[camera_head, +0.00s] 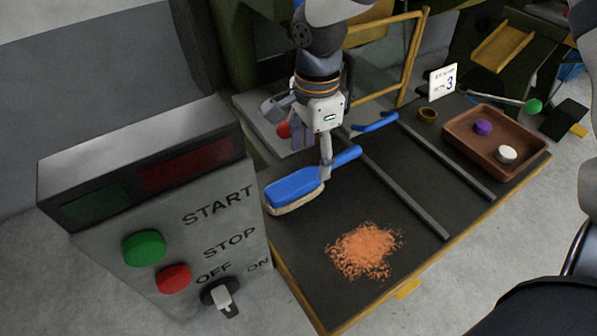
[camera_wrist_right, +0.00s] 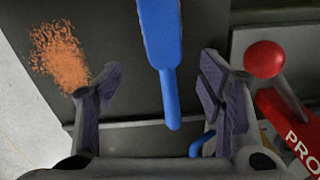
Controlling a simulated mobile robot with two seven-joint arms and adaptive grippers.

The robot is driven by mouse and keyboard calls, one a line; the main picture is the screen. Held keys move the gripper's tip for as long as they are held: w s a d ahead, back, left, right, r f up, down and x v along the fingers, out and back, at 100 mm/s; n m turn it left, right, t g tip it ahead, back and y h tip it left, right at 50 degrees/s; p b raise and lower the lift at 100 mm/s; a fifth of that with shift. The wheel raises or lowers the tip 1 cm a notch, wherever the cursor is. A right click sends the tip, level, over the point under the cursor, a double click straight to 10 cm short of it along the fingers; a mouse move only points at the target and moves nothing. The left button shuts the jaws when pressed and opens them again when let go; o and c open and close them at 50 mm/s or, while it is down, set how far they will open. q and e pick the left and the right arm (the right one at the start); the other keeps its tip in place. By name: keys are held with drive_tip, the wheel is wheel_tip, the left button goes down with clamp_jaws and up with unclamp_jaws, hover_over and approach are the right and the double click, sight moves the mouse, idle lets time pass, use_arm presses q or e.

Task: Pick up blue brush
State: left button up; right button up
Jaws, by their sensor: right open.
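The blue brush (camera_head: 295,186) lies on the dark table top at its left end, with pale bristles underneath and its handle pointing up and right. My right gripper (camera_head: 312,160) is over the brush, with one finger on the near side of the handle. In the right wrist view the gripper (camera_wrist_right: 160,95) is open, and the blue brush (camera_wrist_right: 162,50) runs between its two fingers without touching either. The gripper hides part of the brush near the handle in the head view. My left gripper is not in view.
An orange pile of shavings (camera_head: 365,250) lies in front. Grey bars (camera_head: 395,187) cross the table. A brown tray (camera_head: 530,165) holds a purple and a white piece. A control box (camera_head: 170,215) stands close on the left. A red ball knob (camera_wrist_right: 264,59) is right of the gripper.

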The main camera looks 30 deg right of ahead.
sight(313, 173)
drive_tip(key=f, duration=0.7)
drive_tip(key=shift+w+d+f+b, duration=0.2)
drive_tip(key=shift+d+f+b, duration=0.05)
drive_tip(key=shift+b, duration=0.15)
drive_tip(key=c, duration=1.3)
